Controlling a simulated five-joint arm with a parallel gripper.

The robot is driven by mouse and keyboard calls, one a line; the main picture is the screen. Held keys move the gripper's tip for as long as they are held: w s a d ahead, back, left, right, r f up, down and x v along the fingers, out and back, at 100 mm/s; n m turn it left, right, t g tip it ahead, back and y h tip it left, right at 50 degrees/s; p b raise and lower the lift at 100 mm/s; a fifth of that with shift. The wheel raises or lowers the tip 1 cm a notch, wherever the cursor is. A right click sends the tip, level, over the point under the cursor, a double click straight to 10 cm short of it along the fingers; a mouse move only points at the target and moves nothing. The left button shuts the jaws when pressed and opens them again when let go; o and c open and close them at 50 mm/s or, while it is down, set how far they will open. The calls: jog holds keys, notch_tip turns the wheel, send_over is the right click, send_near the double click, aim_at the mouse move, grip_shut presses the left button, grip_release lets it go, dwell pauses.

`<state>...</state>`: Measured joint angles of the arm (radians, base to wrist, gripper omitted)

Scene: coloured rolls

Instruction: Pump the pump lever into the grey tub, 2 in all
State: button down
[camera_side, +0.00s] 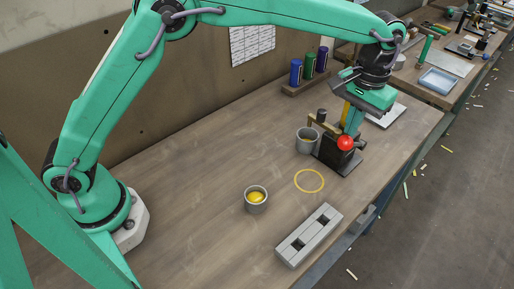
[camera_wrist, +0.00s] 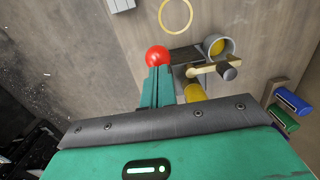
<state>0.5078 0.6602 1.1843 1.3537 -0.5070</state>
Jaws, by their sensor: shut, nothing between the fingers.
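The pump lever ends in a red ball (camera_side: 345,143), which also shows in the wrist view (camera_wrist: 158,56). The pump has a dark base (camera_side: 345,163), a yellow column (camera_side: 346,114) and a brass spout (camera_side: 322,122). A grey tub (camera_side: 306,146) stands beside the pump at the spout; the wrist view shows yellow inside this tub (camera_wrist: 232,45). My gripper (camera_wrist: 158,72) is shut and empty, its fingertips right at the red ball. I cannot tell whether they touch it. My gripper partly hides the lever and column.
A second grey tub (camera_side: 256,205) with yellow contents stands nearer the front. A yellow ring (camera_side: 309,189) is marked on the table, empty. A grey slotted block (camera_side: 309,236) lies at the front edge. Blue, green and purple rolls (camera_side: 308,64) stand on a rack behind.

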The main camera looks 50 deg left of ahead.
aim_at(342, 144)
jog(key=shift+f, duration=0.2)
jog(key=shift+s+f, duration=0.45)
jog(key=shift+f, duration=0.65)
jog(key=shift+s+f, duration=0.4)
jog(key=shift+f, duration=0.65)
jog(key=shift+s+f, duration=0.45)
jog(key=shift+f, duration=0.65)
jog(key=shift+w+r, duration=0.45)
jog(key=shift+r, duration=0.65)
jog(key=shift+w+r, duration=0.4)
jog(key=shift+r, duration=0.75)
jog(key=shift+w+r, duration=0.45)
jog(key=shift+r, duration=0.8)
